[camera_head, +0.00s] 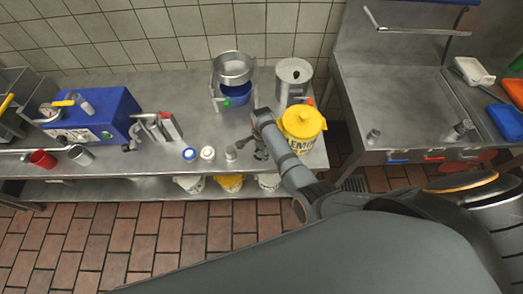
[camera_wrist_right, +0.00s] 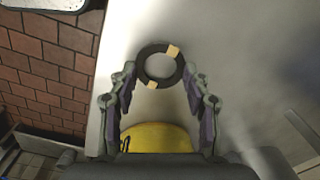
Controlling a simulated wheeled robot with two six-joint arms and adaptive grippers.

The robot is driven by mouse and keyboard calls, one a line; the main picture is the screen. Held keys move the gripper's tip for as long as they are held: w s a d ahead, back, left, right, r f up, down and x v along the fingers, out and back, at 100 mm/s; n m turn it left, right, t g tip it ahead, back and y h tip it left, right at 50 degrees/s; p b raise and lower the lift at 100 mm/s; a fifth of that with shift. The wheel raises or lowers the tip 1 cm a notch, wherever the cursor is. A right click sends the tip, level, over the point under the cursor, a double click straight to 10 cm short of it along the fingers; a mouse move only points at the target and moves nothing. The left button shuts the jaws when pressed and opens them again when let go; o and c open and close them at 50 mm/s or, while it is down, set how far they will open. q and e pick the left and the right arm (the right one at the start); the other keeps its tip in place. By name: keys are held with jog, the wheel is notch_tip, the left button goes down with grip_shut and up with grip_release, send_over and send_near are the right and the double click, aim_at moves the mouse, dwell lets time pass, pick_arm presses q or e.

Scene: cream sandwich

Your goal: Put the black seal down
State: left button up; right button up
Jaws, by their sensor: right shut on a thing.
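The black seal (camera_wrist_right: 146,53) is a dark ring with two tan patches. In the right wrist view it lies between the fingertips of my right gripper (camera_wrist_right: 160,72), which is shut on it across its sides. The pale surface shows through the ring's hole. In the head view my right gripper (camera_head: 259,148) is over the steel table's front part, left of a yellow lidded bucket (camera_head: 303,122). The seal is too small or hidden to make out there. I cannot tell whether it touches the table. My left gripper is in neither view.
On the steel table (camera_head: 185,95) stand a blue machine (camera_head: 100,118), a red cup (camera_head: 42,158), two small capped containers (camera_head: 198,154), a steel pot on a stand (camera_head: 233,68) and a metal canister (camera_head: 294,75). A sink unit (camera_head: 410,100) is at right.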

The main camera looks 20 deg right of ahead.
jog(key=o, duration=0.8)
notch_tip(320, 180, up, 13)
jog(key=shift+p, duration=0.35)
jog(key=shift+s+r, duration=0.1)
